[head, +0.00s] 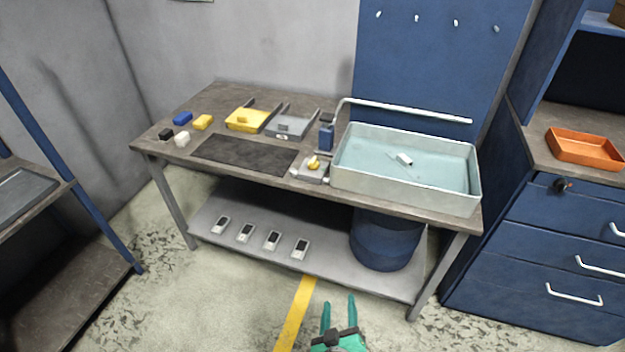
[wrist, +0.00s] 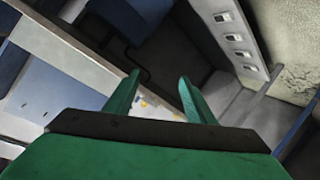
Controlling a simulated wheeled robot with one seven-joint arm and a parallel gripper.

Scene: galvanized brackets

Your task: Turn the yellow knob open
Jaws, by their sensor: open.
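The yellow knob (head: 314,162) sits on a small light grey block (head: 309,172) at the front of the workbench, just left of the wash basin. Its exact turn angle is too small to tell. My gripper (head: 338,304) is low in front of the bench, over the floor, well apart from the knob. Its two green fingers are spread with nothing between them; they also show in the wrist view (wrist: 160,98). In the wrist view I cannot make out the knob clearly.
A grey-rimmed basin (head: 408,192) with pale water and a small white piece stands right of the knob. A dark mat (head: 244,154), a yellow tray (head: 247,119) and a grey tray (head: 289,126) lie left. The lower shelf (head: 330,270) juts out below. The floor in front is clear.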

